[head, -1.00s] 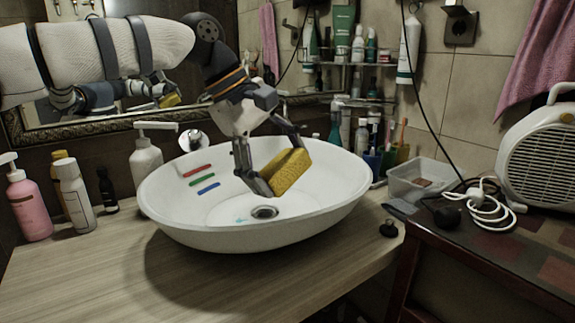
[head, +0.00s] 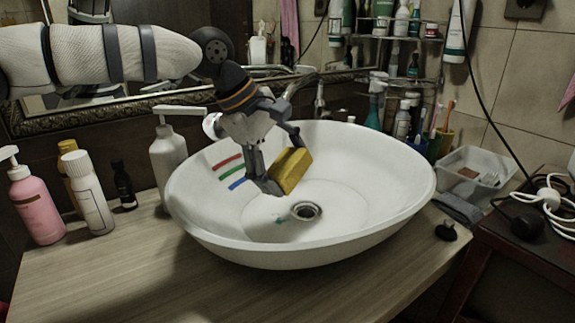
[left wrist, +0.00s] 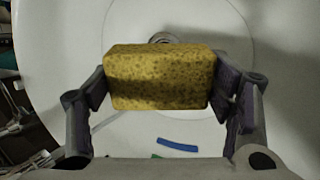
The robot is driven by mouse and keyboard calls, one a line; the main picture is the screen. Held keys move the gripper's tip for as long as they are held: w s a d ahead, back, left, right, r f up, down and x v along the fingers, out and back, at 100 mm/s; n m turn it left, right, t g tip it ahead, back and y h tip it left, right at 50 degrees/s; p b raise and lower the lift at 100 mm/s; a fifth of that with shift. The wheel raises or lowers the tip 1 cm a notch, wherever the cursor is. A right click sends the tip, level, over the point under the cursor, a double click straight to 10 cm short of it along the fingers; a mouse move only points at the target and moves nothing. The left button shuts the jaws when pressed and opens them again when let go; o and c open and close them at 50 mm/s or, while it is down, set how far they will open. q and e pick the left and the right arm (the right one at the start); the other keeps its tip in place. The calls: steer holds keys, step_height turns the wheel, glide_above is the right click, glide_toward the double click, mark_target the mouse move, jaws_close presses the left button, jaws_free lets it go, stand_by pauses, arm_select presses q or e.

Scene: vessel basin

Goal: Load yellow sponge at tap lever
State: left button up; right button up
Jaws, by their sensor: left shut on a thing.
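My left gripper (head: 270,172) is shut on the yellow sponge (head: 293,170), a porous block. It holds the sponge over the inside of the white basin (head: 390,205), above and left of the drain (head: 305,211). In the left wrist view the sponge (left wrist: 160,78) is tilted little and sits between both fingers, partly covering the drain. A round chrome fitting (head: 211,126) shows at the back left rim, beside my wrist. I cannot tell whether it is the tap lever. My right gripper is not in view.
Red, green and blue strips (head: 230,170) mark the basin's inner left wall. A white pump bottle (head: 168,155) stands close behind the left rim. A pink bottle (head: 37,210) and others stand at far left. The wooden counter's front (head: 190,280) is clear.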

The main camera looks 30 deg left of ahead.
arm_select(q)
steer(key=w+a+f, duration=0.1)
steer(key=w+a, duration=0.1)
steer(key=w+a+f+b, duration=0.1)
steer(key=w+a, duration=0.1)
steer(key=w, duration=0.1)
steer(key=w+a+f+b, duration=0.1)
steer(key=w+a, duration=0.1)
steer(key=w, duration=0.1)
steer(key=shift+a+f, duration=0.1)
steer(key=shift+a, duration=0.1)
steer(key=shift+w+a+b, duration=0.3)
steer(key=shift+w+a, duration=0.05)
steer(key=shift+w, duration=0.15)
steer(key=shift+a+r, duration=0.1)
steer(key=shift+r, duration=0.3)
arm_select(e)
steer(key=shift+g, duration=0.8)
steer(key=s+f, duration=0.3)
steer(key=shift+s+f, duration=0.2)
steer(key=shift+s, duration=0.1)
arm_select(q)
steer(key=s+d+p, duration=0.2)
steer(key=s+d, duration=0.3)
steer(key=s, duration=0.1)
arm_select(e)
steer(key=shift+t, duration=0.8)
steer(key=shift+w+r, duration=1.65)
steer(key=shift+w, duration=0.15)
